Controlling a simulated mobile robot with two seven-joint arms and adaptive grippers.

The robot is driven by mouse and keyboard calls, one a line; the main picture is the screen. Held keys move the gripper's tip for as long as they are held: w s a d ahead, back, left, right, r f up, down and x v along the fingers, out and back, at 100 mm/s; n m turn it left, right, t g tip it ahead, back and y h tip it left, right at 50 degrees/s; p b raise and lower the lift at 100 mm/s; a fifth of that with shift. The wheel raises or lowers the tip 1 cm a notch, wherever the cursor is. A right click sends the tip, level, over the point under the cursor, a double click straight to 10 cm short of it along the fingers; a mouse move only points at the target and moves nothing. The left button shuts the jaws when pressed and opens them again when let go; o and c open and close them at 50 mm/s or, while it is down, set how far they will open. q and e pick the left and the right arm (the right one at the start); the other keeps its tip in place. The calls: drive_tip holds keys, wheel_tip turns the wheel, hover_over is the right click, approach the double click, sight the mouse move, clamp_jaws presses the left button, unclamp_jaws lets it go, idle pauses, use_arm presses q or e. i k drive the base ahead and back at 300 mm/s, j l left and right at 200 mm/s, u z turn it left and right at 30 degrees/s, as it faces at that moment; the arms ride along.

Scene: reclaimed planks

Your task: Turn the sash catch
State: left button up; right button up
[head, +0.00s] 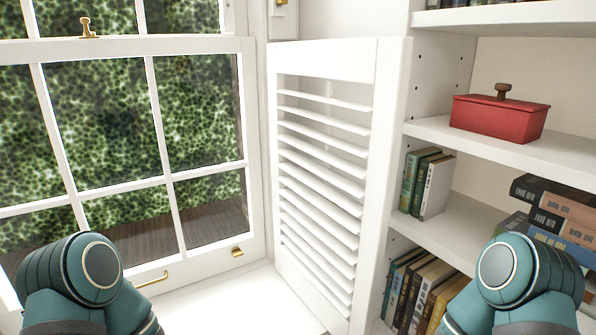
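The sash catch (87,28) is a small brass fitting with a knob. It sits on the meeting rail of the white sash window (150,44), at the upper left of the head view. Teal links of both my arms show at the bottom left and bottom right, well below the catch. Neither of my grippers can be seen in the head view.
A white louvred shutter (325,60) stands open right of the window. White shelves (560,153) at right hold a red lidded box (498,117) and books (437,185). Brass lifts (237,252) sit on the lower rail. The sill (235,305) looks clear.

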sight(84, 21)
drive_tip(key=i+j+u, duration=0.1)
drive_tip(key=u, duration=0.6)
drive_tip(key=i+j+u, duration=0.1)
drive_tip(key=u, duration=0.25)
drive_tip(key=i, duration=0.05)
